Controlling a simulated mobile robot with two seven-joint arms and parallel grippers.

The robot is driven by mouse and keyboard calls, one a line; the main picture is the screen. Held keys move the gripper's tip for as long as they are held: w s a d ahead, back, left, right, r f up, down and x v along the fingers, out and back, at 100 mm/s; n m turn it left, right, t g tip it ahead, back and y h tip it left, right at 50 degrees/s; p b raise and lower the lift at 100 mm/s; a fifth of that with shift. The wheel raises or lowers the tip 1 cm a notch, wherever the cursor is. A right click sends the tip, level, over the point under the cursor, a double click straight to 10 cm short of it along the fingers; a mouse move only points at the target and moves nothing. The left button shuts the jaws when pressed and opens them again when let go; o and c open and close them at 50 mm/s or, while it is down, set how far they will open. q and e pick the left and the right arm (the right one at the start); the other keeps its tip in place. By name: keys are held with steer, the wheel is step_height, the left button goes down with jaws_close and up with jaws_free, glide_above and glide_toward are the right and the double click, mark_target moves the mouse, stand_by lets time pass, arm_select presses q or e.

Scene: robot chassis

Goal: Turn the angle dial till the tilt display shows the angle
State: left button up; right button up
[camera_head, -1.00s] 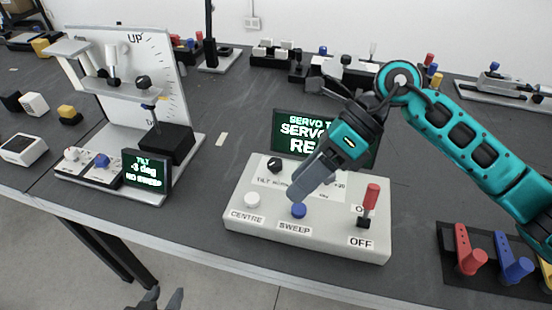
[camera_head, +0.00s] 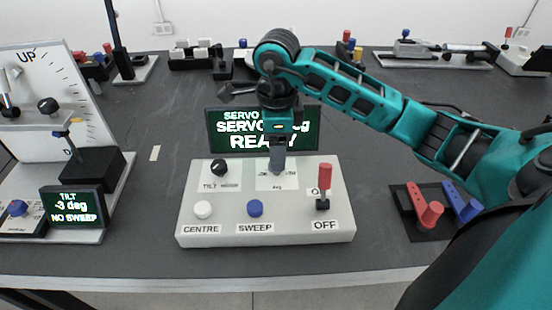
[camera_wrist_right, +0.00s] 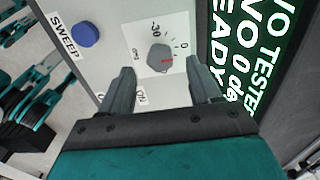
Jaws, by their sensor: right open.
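The angle dial (camera_wrist_right: 160,58) is a grey knob with a red pointer on a white scale plate in the right wrist view. Its pointer lies near the 0 mark. In the head view my right gripper (camera_head: 277,165) hides the dial. The gripper points down over it, fingers open. In the wrist view the fingertips (camera_wrist_right: 164,82) stand apart on either side, short of the dial, with no visible contact. The tilt display (camera_head: 72,207) on the left reads -3 deg, NO SWEEP. My left gripper is out of view.
The control box (camera_head: 266,240) also carries a black knob (camera_head: 218,167), a white CENTRE button (camera_head: 203,209), a blue SWEEP button (camera_head: 255,208) and a red-handled switch (camera_head: 324,180). The servo tester screen (camera_head: 235,135) stands close behind. Red and blue levers (camera_head: 430,213) lie right.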

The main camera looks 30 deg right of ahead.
steer(key=shift+f, duration=1.6)
steer(key=c, duration=1)
